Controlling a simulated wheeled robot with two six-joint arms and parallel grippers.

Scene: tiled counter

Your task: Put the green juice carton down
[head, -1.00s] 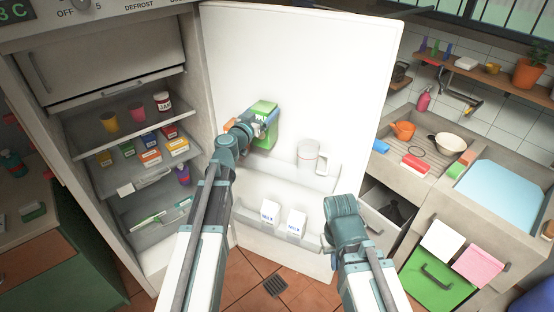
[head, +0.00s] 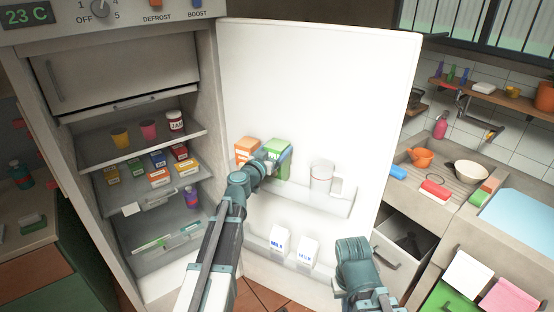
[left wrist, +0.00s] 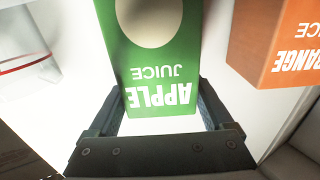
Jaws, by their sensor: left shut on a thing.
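The green juice carton (head: 281,160) is at the upper shelf of the open fridge door, between an orange carton and a clear jug. In the left wrist view the green carton (left wrist: 155,60) shows the words APPLE JUICE upside down. My left gripper (head: 270,160) is shut on it, with a finger on each side. The carton's base is hidden in the head view, so I cannot tell whether it touches the shelf. My right arm shows at the lower right, but its fingers are not visible.
The orange juice carton (head: 246,150) stands close to the left of the green one, and the clear jug (head: 321,178) to the right. Two milk cartons (head: 308,250) stand on the lower door shelf. The fridge door (head: 320,80) is open. An open drawer (head: 405,240) is at the right.

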